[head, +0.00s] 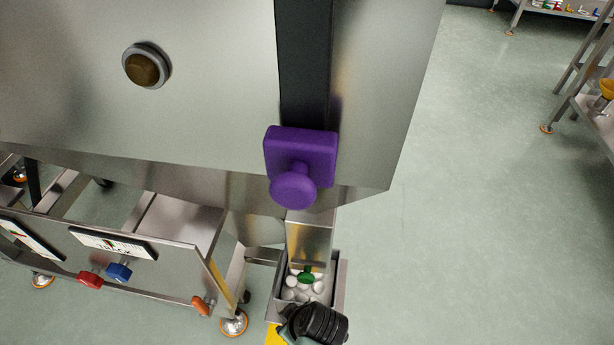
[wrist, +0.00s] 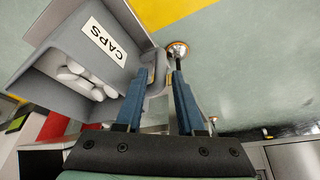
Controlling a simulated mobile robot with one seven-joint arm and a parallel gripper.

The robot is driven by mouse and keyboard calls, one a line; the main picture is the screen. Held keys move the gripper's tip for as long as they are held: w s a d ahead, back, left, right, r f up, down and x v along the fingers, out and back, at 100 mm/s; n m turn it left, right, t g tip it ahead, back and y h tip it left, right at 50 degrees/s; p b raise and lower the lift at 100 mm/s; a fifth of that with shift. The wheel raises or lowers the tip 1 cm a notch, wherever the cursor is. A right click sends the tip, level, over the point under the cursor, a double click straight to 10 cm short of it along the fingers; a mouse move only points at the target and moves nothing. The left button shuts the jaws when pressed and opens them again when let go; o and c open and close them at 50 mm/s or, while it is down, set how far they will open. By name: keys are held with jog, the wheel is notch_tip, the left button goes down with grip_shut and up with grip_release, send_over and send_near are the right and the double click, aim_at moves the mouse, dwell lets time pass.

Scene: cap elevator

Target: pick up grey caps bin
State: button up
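The grey caps bin (head: 341,285) sits low under a metal chute, at the lower middle of the head view. It holds several white caps (head: 302,292) and a green one (head: 306,277). In the wrist view the bin (wrist: 75,37) fills the upper left, with its CAPS label (wrist: 104,40) and white caps showing. My gripper (wrist: 160,78) has its two blue fingers apart, close to the bin's near end. A grey part of the bin shows between the fingertips; I cannot tell if either finger touches it. In the head view my dark wrist hides the fingers.
A large metal housing with a purple knob (head: 292,188) and a round button (head: 146,66) stands above the bin. A metal bench with a red knob (head: 90,280) and a blue knob (head: 119,271) is at left.

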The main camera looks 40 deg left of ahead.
jog(key=b+x, duration=0.1)
jog(key=x, duration=0.2)
jog(key=shift+r, duration=0.1)
grip_shut()
dwell(1.3)
